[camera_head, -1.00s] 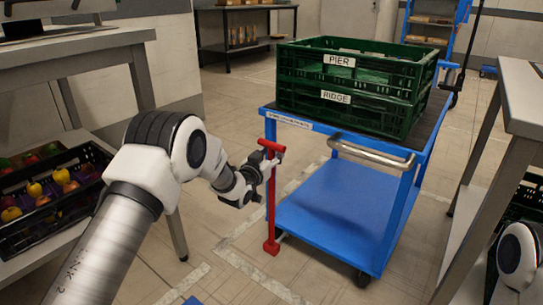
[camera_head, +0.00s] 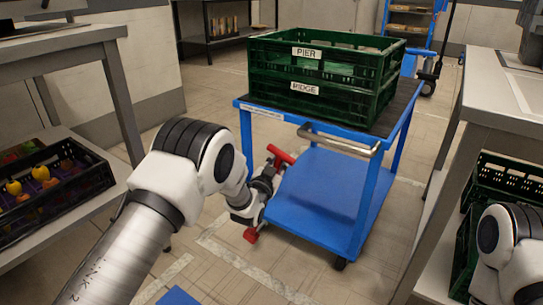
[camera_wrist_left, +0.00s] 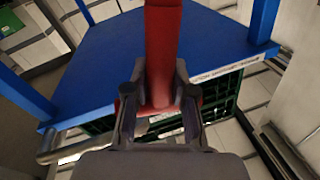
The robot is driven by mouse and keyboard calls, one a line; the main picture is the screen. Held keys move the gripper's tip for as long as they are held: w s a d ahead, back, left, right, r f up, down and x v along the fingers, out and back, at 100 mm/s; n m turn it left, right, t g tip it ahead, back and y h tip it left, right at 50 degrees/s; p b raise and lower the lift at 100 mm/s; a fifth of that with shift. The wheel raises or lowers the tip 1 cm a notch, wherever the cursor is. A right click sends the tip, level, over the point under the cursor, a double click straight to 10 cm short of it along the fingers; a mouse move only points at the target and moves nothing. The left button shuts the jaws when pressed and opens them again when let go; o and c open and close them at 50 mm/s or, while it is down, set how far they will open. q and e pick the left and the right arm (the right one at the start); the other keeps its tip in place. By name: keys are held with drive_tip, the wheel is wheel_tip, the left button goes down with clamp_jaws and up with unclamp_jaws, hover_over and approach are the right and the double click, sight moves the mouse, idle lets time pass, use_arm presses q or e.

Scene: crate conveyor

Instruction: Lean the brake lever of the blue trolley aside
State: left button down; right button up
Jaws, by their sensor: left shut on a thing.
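The blue trolley (camera_head: 318,205) stands ahead of me in the head view, and its blue surface (camera_wrist_left: 105,55) also shows in the left wrist view. Its red brake lever (camera_head: 281,154) is at the trolley's near left corner, tilted, with its crossbar top to the right of its foot. My left gripper (camera_head: 265,187) is shut on the lever and hides much of its shaft. In the left wrist view the red shaft (camera_wrist_left: 162,40) runs between the fingers of my left gripper (camera_wrist_left: 159,88). My right gripper is out of view.
Two stacked green crates, marked PIER (camera_head: 308,53) and RIDGE (camera_head: 305,88), stand on the trolley's top. A grey table (camera_head: 60,45) with a fruit crate (camera_head: 60,208) below is left. Another table (camera_head: 510,95) is close on the right.

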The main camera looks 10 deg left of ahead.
use_arm(q)
drive_tip(key=shift+s+d+f, duration=0.15)
drive_tip(key=shift+d+f, duration=0.05)
drive_tip(key=shift+d, duration=0.05)
drive_tip(key=c, duration=1.1)
unclamp_jaws()
drive_tip(key=shift+d, duration=0.1)
drive_tip(key=shift+o, duration=0.8)
drive_tip(key=shift+d, duration=0.15)
drive_tip(key=shift+s+a, duration=0.2)
drive_tip(key=shift+s, duration=0.15)
drive_tip(key=s+a, duration=0.1)
drive_tip(key=s, duration=1)
drive_tip(key=shift+a+f, duration=0.3)
drive_tip(key=shift+a, duration=0.05)
